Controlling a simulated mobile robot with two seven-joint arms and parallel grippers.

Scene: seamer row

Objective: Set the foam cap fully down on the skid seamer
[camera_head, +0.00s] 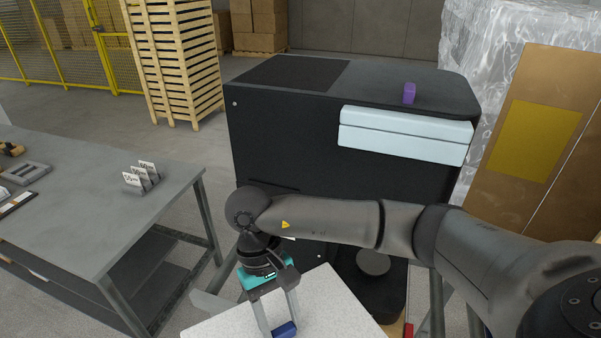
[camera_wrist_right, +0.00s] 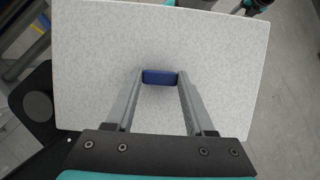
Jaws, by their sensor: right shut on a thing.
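A speckled white slab, which I take for the foam cap (camera_head: 335,306), spans the bottom of the head view and lies level under my right gripper (camera_head: 284,329). In the right wrist view the slab (camera_wrist_right: 105,60) fills most of the picture. My right gripper (camera_wrist_right: 160,78) is shut on its blue grip block (camera_wrist_right: 160,77), with a finger at each side. The large black machine (camera_head: 290,135) behind may be the skid seamer. The slab's underside and whatever lies below it are hidden, so I cannot tell if it is seated.
A grey round pad (camera_head: 373,262) sits low behind the slab. A grey workbench (camera_head: 90,205) with small cards stands left. A brown panel (camera_head: 535,130) leans right.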

